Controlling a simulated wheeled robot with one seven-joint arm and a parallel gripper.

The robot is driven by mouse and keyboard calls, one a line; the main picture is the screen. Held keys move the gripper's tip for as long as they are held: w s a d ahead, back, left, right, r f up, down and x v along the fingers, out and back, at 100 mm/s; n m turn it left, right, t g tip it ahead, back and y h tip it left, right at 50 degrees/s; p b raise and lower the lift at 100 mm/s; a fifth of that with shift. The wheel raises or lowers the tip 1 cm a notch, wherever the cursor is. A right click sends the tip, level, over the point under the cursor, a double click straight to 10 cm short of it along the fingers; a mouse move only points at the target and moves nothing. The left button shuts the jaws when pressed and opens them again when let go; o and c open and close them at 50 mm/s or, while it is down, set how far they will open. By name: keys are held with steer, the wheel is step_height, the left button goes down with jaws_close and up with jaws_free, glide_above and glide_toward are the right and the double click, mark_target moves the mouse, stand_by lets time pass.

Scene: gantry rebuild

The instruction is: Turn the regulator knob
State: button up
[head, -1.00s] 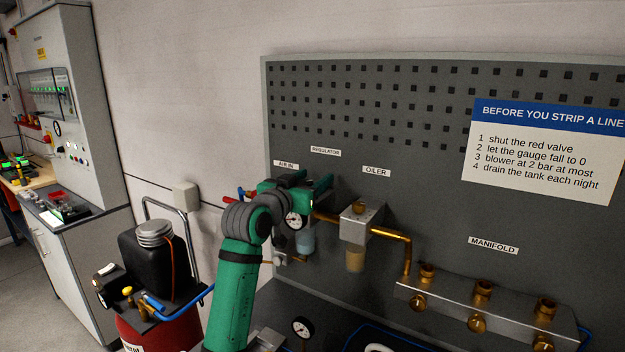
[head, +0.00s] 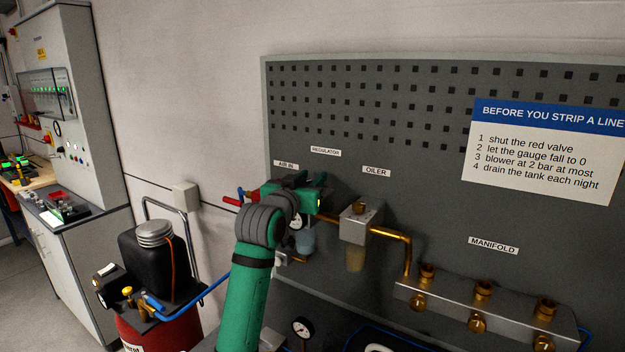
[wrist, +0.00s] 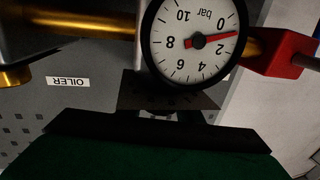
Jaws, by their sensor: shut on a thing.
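My gripper (head: 303,188) is at the regulator, below the REGULATOR label (head: 326,151), and shut on the regulator knob. The knob itself is hidden behind the jaws and wrist in the head view, and I cannot make it out clearly in the wrist view. The regulator's round white gauge (wrist: 180,62) shows upside down in the wrist view, its red needle between 0 and 2 bar. In the head view the gauge is partly covered by my wrist. A bluish bowl (head: 306,240) hangs below the regulator.
The oiler (head: 360,222) stands close to the right of my gripper, joined by brass pipe (head: 392,234). The red valve handle (head: 232,201) is just left. The manifold (head: 455,308) is lower right. A red tank with a black canister (head: 150,258) stands lower left.

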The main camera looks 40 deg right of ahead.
steer(key=shift+w+a+n+t+y, duration=0.2)
steer(key=shift+n+t+y, duration=0.55)
steer(key=shift+t+y, duration=0.1)
steer(key=shift+w+a+n+t+y, duration=0.15)
steer(key=shift+n+t+y, duration=0.65)
steer(key=shift+t, duration=0.1)
steer(key=shift+w+a+n+t+y, duration=0.2)
steer(key=shift+n+t+y, duration=0.55)
steer(key=shift+t+y, duration=0.1)
steer(key=o, duration=1)
steer(key=shift+o, duration=0.2)
steer(key=shift+a, duration=0.1)
